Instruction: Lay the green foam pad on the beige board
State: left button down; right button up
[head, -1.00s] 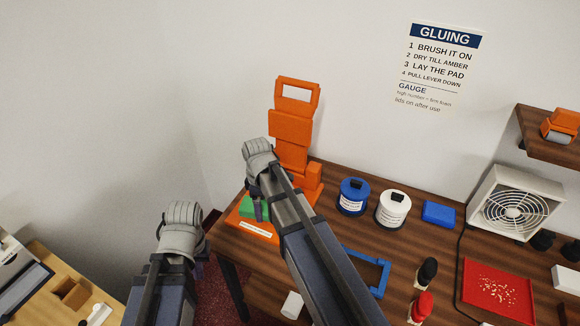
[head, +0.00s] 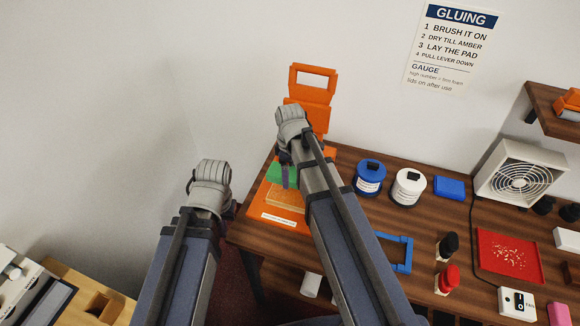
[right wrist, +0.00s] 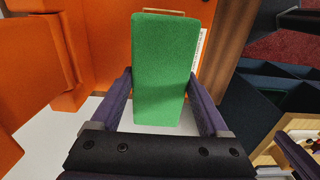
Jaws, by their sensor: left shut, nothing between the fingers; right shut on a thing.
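The green foam pad (head: 281,174) is between the fingers of my right gripper (head: 285,166), which is shut on it. In the right wrist view the pad (right wrist: 165,70) fills the space between the two purple fingers. The beige board (head: 288,197) lies on the orange base of a press, just in front of and partly behind the pad in the head view. Only a thin edge of the board (right wrist: 164,11) shows past the pad in the right wrist view. I cannot tell whether pad and board touch. My left gripper (head: 231,209) is shut and empty, left of the base, its fingers mostly hidden.
The orange press (head: 313,85) rises behind my right gripper. A blue pot (head: 369,181) and a white pot (head: 407,190) stand to its right. A blue frame (head: 402,255) lies nearer the front. A fan (head: 521,172) and a red tray (head: 507,257) are further right.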

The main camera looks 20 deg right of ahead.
aim_at(290, 196)
jog(key=shift+f+b, duration=4.05)
jog(key=shift+f+b, duration=0.6)
jog(key=o, duration=1.2)
jog(key=shift+r, duration=0.15)
notch_tip(290, 196, up, 8)
jog(key=p, duration=0.8)
jog(key=shift+s+a+f, duration=0.1)
jog(key=shift+f, duration=0.1)
jog(key=s+a+m, duration=0.2)
jog(key=s+a, duration=0.1)
jog(key=s, duration=0.1)
jog(key=s+a+m, duration=0.3)
jog(key=s+a, duration=0.1)
jog(key=s, duration=0.1)
jog(key=s+a+m+h, duration=0.1)
jog(key=s+a+m, duration=0.1)
jog(key=s, duration=0.3)
jog(key=shift+s+a, duration=0.1)
jog(key=shift+a, duration=0.55)
